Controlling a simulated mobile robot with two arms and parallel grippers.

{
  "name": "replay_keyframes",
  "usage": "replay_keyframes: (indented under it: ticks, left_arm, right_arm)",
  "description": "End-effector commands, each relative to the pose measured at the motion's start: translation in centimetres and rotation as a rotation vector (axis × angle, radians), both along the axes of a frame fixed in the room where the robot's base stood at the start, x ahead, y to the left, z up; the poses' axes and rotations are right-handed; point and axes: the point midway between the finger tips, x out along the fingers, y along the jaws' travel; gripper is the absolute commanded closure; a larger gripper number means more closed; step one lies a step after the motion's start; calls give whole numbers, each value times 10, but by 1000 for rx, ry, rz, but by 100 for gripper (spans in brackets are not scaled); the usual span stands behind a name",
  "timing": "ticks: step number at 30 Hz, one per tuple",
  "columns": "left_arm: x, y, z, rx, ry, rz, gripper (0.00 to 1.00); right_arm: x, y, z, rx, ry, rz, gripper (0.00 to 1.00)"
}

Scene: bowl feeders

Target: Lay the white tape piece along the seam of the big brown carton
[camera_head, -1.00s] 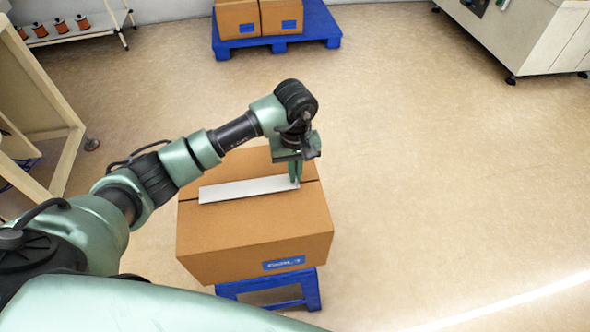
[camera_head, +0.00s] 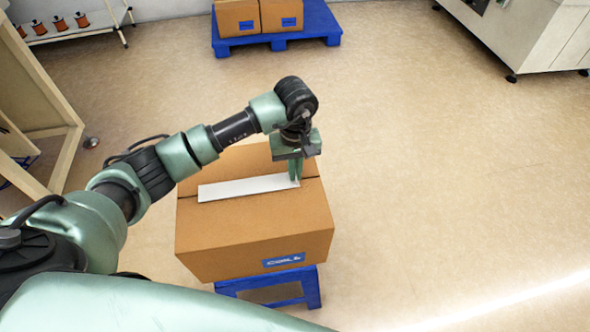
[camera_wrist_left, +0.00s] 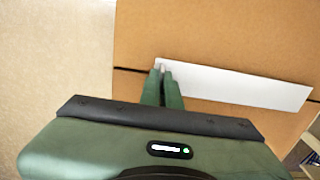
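The big brown carton (camera_head: 250,228) stands on a blue stool, with a dark seam across its top. The white tape piece (camera_head: 240,188) lies over the middle of this seam, roughly in line with it; the seam shows past both ends. It also shows in the left wrist view (camera_wrist_left: 240,86), above the carton top (camera_wrist_left: 220,35). My left gripper (camera_head: 295,180) points down at the tape's right end. In the left wrist view its fingers (camera_wrist_left: 163,68) are close together with the tape's end between the tips. Whether the tape touches the carton all along is hard to tell. My right gripper is out of view.
The blue stool (camera_head: 311,288) is under the carton. A blue pallet (camera_head: 318,25) with brown boxes (camera_head: 281,14) stands at the back. A pale machine (camera_head: 530,40) is at the back right, a wooden frame (camera_head: 62,165) at the left. The floor right of the carton is clear.

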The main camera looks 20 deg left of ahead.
Motion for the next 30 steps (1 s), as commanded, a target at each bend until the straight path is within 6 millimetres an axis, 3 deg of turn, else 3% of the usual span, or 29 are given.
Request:
replay_keyframes:
  ticks: [22, 24, 25, 30]
  left_arm:
    - [0, 0, -4, 1, -1, -1, 100]
    - [0, 0, -4, 1, -1, -1, 77]
    - [0, 0, -4, 1, -1, -1, 71]
    - [0, 0, -4, 1, -1, -1, 71]
  right_arm:
    - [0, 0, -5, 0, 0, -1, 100]
    - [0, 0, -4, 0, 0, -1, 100]
    - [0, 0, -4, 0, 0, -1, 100]
    - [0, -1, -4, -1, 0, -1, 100]
